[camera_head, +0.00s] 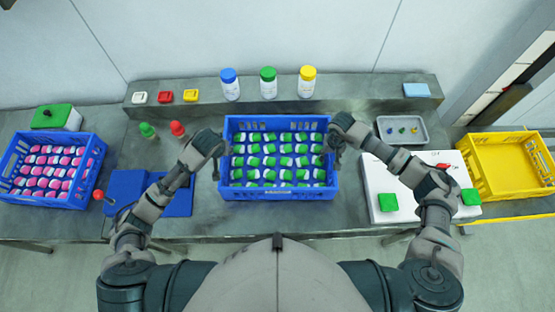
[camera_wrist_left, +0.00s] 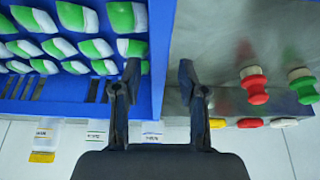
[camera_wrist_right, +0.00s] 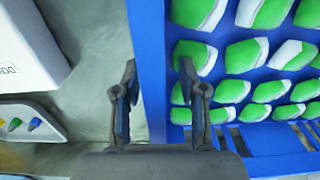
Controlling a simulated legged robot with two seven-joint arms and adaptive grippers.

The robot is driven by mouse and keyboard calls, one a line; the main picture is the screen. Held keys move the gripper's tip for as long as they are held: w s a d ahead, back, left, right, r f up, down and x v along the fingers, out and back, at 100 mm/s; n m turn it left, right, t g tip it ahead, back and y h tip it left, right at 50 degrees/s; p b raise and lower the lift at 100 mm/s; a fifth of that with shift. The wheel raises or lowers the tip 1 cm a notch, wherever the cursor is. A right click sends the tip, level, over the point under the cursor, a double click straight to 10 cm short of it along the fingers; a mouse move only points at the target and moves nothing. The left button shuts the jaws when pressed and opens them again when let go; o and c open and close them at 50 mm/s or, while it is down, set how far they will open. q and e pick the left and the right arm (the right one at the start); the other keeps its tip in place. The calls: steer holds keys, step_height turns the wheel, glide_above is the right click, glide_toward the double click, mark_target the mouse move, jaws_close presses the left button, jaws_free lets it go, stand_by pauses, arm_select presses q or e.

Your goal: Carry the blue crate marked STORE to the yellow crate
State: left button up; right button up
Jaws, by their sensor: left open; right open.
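A blue crate (camera_head: 297,193) filled with green-and-white packs stands on the grey table in front of me; the lettering on its front is too small to read. My left gripper (camera_head: 217,170) is open at its left wall. In the left wrist view the fingers (camera_wrist_left: 159,80) are on either side of that wall (camera_wrist_left: 162,45). My right gripper (camera_head: 331,155) is open at the right wall; in the right wrist view its fingers (camera_wrist_right: 157,80) straddle the wall (camera_wrist_right: 149,45). The yellow crate (camera_head: 508,190) stands at the far right and looks empty.
A second blue crate (camera_head: 40,200) with pink-and-white packs stands at the left. A blue device (camera_head: 125,185) with a red knob and a white device (camera_head: 385,180) with green pads flank the middle crate. A grey tray (camera_head: 385,123) and a shelf with bottles (camera_head: 268,83) lie behind.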

arm_select(q)
steer(key=shift+f, duration=0.2)
arm_select(e)
steer(key=shift+f, duration=0.25)
arm_select(q)
steer(key=shift+d, duration=0.15)
jaws_close()
arm_select(e)
steer(key=shift+d, duration=0.15)
jaws_close()
arm_select(q)
steer(key=shift+w+r, duration=0.2)
steer(key=shift+r, duration=0.1)
arm_select(e)
steer(key=shift+w+r, duration=0.15)
steer(key=shift+r, duration=0.15)
